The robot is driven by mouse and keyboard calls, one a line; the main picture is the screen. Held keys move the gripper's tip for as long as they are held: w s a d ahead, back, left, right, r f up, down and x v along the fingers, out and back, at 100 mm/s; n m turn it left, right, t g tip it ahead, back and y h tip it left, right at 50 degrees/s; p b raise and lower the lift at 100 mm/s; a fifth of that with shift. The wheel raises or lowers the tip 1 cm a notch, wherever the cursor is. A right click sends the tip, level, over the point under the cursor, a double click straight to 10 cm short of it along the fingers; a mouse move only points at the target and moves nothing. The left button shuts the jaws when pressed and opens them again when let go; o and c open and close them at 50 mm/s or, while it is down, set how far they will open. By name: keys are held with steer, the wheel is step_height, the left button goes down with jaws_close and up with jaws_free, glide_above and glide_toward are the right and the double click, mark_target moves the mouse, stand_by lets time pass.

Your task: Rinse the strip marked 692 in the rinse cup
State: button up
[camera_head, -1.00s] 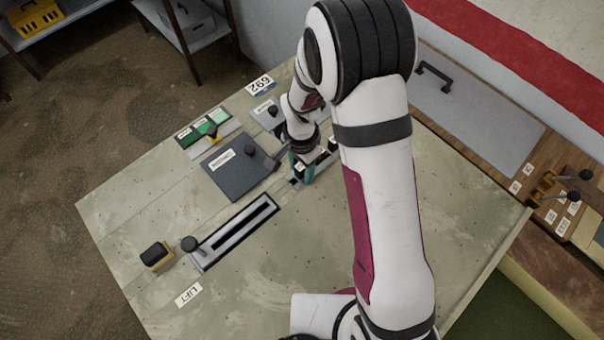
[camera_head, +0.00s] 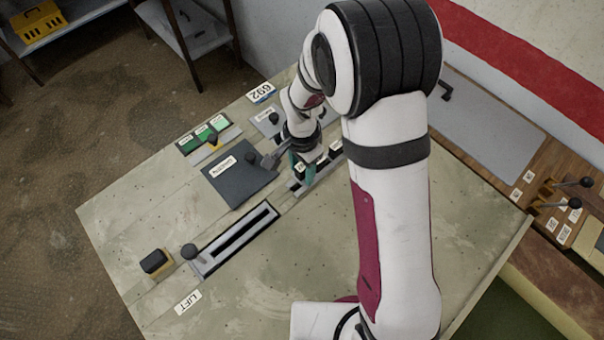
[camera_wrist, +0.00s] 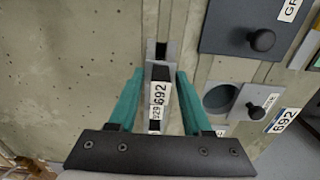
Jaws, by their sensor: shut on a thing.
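In the head view my gripper (camera_head: 303,170) is low over a small rack of strips (camera_head: 334,147), partly hidden by my arm. A round opening (camera_wrist: 222,98), apparently the rinse cup, lies right of the fingers in the wrist view. A grey plate with a black knob (camera_wrist: 256,104) stands beside it.
A dark plate with a knob (camera_head: 232,180) lies left of my gripper. A slotted rail (camera_head: 236,240), a black block (camera_head: 154,262) and green pads (camera_head: 202,136) are further left. A 692 sign (camera_head: 261,92) is at the table's back edge.

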steer(key=shift+r, duration=3.95)
steer(key=w+a+r, duration=0.1)
steer(key=w+a, duration=0.3)
steer(key=w, duration=0.9)
steer(key=shift+w+a, duration=0.15)
steer(key=shift+w, duration=0.1)
step_height(320, 180, down, 10)
steer(key=shift+f, duration=0.15)
steer(key=shift+s, duration=0.15)
